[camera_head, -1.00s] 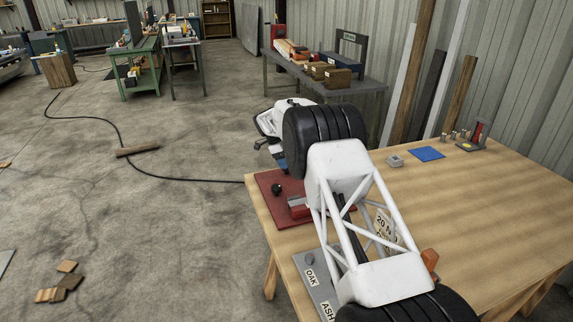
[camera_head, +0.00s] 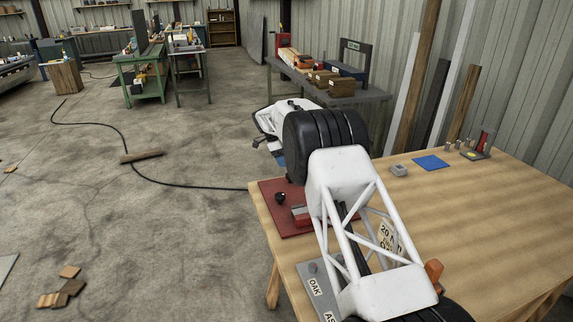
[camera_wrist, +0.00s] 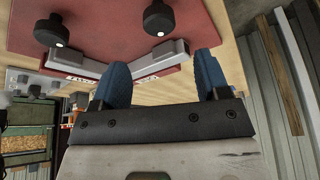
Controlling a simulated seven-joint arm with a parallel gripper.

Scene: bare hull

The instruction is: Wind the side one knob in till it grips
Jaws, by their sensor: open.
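The wrist view shows two black knobs, one at left (camera_wrist: 50,30) and one at right (camera_wrist: 158,18), beyond a grey bar (camera_wrist: 172,57). Small white labels there are too small to read. My gripper (camera_wrist: 162,68) is open, its blue fingers apart and pointing toward the plate, with no knob between them. In the head view my arm hides the fingers.
An orange object (camera_head: 433,270) stands right of the arm. A blue mat (camera_head: 432,162) and a grey block (camera_head: 399,170) lie farther back.

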